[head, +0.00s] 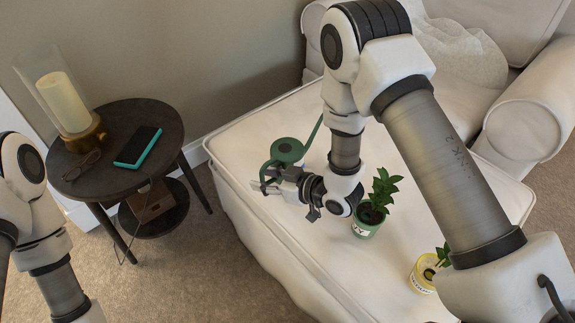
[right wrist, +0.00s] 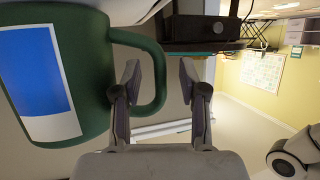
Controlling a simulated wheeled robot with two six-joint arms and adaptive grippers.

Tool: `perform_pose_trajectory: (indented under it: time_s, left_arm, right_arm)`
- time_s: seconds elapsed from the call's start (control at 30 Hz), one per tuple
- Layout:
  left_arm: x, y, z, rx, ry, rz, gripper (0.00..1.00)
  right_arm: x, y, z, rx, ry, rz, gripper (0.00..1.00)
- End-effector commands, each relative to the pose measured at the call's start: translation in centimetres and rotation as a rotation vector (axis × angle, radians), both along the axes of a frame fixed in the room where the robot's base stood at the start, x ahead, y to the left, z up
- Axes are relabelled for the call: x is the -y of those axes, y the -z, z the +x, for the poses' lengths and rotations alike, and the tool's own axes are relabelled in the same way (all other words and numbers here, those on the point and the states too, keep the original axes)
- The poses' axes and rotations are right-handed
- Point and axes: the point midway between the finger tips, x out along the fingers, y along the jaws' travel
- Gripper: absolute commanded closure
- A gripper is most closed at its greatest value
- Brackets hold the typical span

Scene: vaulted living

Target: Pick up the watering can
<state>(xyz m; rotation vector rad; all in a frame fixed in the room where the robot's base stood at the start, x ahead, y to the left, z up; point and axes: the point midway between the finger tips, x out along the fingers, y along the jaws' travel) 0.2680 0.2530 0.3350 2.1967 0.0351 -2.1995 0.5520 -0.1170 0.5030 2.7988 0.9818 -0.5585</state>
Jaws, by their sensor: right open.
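The green watering can (head: 287,150) stands on the white ottoman near its far left corner, its thin spout pointing up and to the right. In the right wrist view its green body (right wrist: 88,118) with a blue-and-white label fills the left side. Its handle loop (right wrist: 157,70) passes between the two fingers of my right gripper (right wrist: 158,78). My right gripper (head: 264,187) is open at the near side of the can; the fingers are not closed on the handle. Part of the can is hidden by the gripper in the head view. My left gripper is out of view.
A potted plant in a green pot (head: 367,224) stands close to my right wrist. A yellow pot (head: 422,276) is nearer on the ottoman (head: 270,232). A dark round side table (head: 105,178) at left holds a candle lamp (head: 66,104), glasses and a phone (head: 138,147).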

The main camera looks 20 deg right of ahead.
Motion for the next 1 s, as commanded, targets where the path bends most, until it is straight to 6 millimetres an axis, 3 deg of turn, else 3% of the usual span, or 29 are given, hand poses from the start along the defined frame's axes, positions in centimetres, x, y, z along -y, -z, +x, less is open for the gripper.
perform_pose_trajectory:
  time_s: [0.27, 0.3, 0.4, 0.43, 0.83, 1.0]
  left_arm:
    - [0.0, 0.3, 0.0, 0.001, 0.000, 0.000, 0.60]
    - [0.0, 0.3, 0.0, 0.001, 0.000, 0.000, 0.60]
    - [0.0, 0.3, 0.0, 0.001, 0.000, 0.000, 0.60]
    - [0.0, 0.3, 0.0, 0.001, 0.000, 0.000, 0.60]
    - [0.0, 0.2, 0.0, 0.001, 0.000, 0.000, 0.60]
    - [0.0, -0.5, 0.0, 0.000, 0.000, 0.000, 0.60]
  right_arm:
    - [-0.7, 0.4, 0.9, -0.001, 0.001, 0.000, 0.58]
    - [-0.7, 0.4, 0.9, -0.001, 0.001, 0.000, 0.61]
    - [-0.6, 0.4, 0.8, -0.001, 0.001, 0.000, 0.97]
    - [-0.6, 0.4, 0.8, -0.001, 0.001, 0.000, 1.00]
    - [-0.6, 0.2, 0.9, 0.000, 0.001, 0.000, 1.00]
    - [-0.6, -1.1, 0.9, 0.002, 0.001, 0.000, 1.00]
